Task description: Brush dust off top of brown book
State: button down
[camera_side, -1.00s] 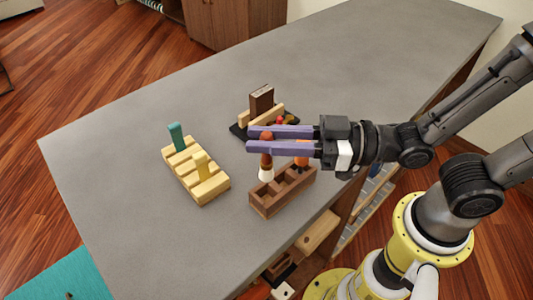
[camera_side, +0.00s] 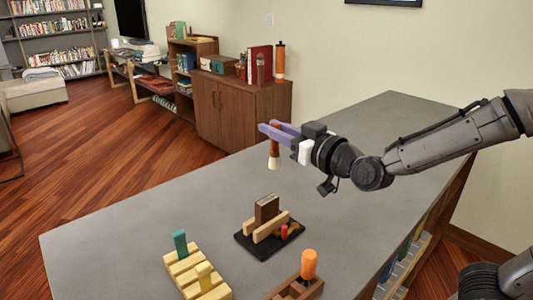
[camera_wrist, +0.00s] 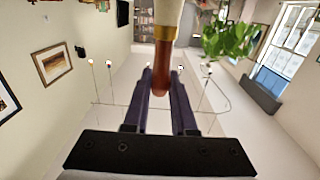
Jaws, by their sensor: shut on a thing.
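My gripper (camera_side: 268,130) is shut on a brush (camera_side: 274,152) and holds it raised above the counter. The brush has a reddish-brown handle and pale bristles that point down. In the wrist view the brush handle (camera_wrist: 163,80) lies between the purple fingers, with a brass band and cream bristles above it. The brown book (camera_side: 267,208) stands upright between pale wooden blocks (camera_side: 271,227) on a black base (camera_side: 266,250). The brush is above the book in the side view and apart from it. Dust on the book's top cannot be made out.
A yellow slotted rack (camera_side: 196,272) holds a teal piece (camera_side: 180,243) at the lower left. A brown wooden holder (camera_side: 296,290) with an orange cylinder (camera_side: 309,264) is at the front. A small red piece (camera_side: 284,231) is beside the book. The grey counter (camera_side: 370,140) is clear behind.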

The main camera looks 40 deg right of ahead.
aim_at(276, 163)
jog(key=shift+d+f, duration=0.3)
jog(key=shift+f, duration=2.8)
jog(key=shift+f, duration=1)
jog(key=shift+a, duration=0.1)
